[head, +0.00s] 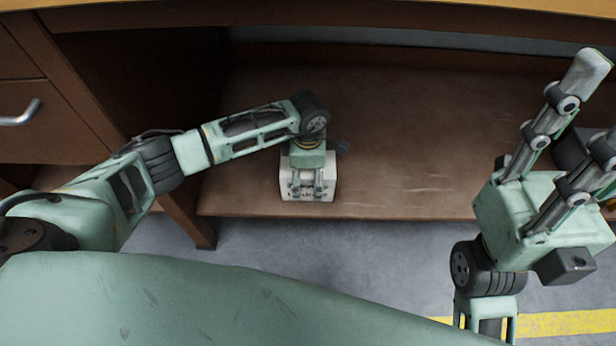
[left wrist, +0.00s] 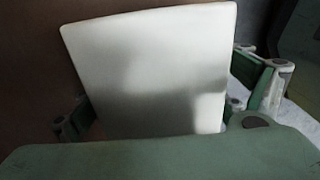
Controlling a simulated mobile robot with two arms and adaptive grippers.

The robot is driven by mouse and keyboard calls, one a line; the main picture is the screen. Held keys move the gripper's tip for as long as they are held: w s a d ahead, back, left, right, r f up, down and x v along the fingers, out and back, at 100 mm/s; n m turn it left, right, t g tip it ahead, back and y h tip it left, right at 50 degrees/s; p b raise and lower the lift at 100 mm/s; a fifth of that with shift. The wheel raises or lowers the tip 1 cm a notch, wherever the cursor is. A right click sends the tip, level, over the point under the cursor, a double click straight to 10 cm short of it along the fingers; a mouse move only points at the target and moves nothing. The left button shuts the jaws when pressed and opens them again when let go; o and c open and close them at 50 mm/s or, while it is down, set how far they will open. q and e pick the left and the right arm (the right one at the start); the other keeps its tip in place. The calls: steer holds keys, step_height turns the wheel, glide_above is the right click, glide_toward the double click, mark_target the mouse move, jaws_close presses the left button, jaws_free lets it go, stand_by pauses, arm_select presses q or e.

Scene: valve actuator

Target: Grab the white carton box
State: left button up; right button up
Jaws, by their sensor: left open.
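The white carton box (head: 330,178) stands on the brown shelf near its front edge in the head view, with dark print on its front. My left gripper (head: 307,186) is over the box from above, its fingers pointing down and covering part of it. In the left wrist view the white carton box (left wrist: 150,70) fills the middle as a plain pale face, with a finger on either side. The left gripper is open around it; whether the fingers touch it is unclear. My right gripper (head: 600,105) is raised at the right, empty, its fingers apart.
A drawer unit with a metal handle (head: 20,113) is at the left. A dark object (head: 572,150) sits at the right, partly behind my right gripper. The grey floor has a yellow stripe (head: 560,323).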

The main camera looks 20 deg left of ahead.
arm_select(q)
steer(key=shift+r, duration=0.1)
steer(key=c, duration=1.7)
steer(key=shift+o, duration=0.2)
